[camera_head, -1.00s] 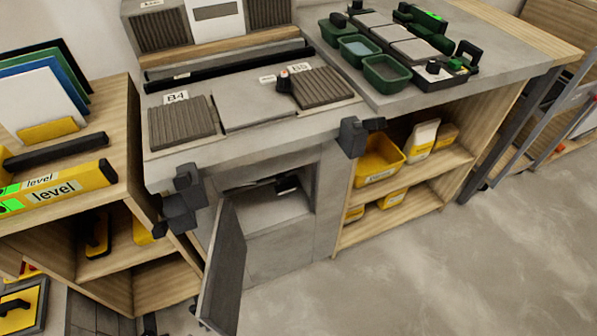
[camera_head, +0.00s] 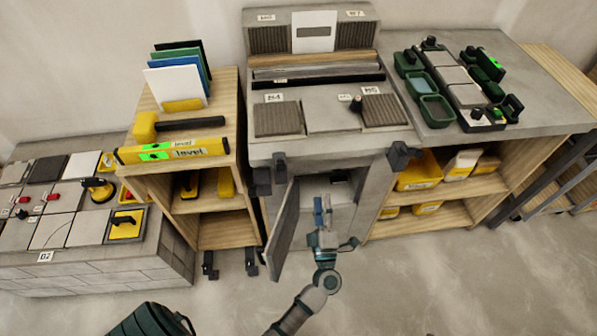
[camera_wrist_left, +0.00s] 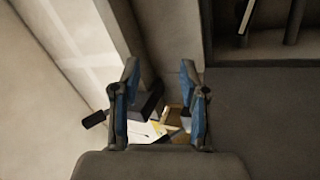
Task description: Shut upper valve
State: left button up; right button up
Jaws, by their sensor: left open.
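My left gripper (camera_head: 323,204) is open and empty in front of the open grey cabinet (camera_head: 363,200) under the bench. The cabinet's grey door (camera_head: 284,232) stands swung out at the left of my gripper. A small dark part (camera_head: 341,177) shows inside the cabinet near its top; I cannot tell whether it is the upper valve. In the left wrist view, my two blue-padded fingers (camera_wrist_left: 160,70) are apart. A dark block with a handle (camera_wrist_left: 148,104) appears beyond them, partly hidden by the left finger. My right gripper is not in view.
Dark brackets (camera_head: 402,156) jut from the bench front (camera_head: 300,149). A wooden shelf with yellow bins (camera_head: 417,171) stands right of the cabinet, and a wooden stand with a yellow level (camera_head: 172,151) stands left. The floor (camera_head: 440,280) in front is clear.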

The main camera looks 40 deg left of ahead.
pick_arm(q)
notch_tip(320, 180, down, 8)
jog(key=n+g+h+p, duration=0.2)
jog(key=g+p, duration=0.1)
jog(key=g, duration=0.1)
jog(key=b+x, duration=0.4)
jog(key=x, duration=1.3)
jog(key=shift+f, duration=0.3)
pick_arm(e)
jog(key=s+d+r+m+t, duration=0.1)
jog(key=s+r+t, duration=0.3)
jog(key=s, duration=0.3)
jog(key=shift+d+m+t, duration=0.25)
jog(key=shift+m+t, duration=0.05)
pick_arm(q)
jog(key=shift+a+m, duration=0.1)
jog(key=shift+m, duration=0.2)
grip_shut()
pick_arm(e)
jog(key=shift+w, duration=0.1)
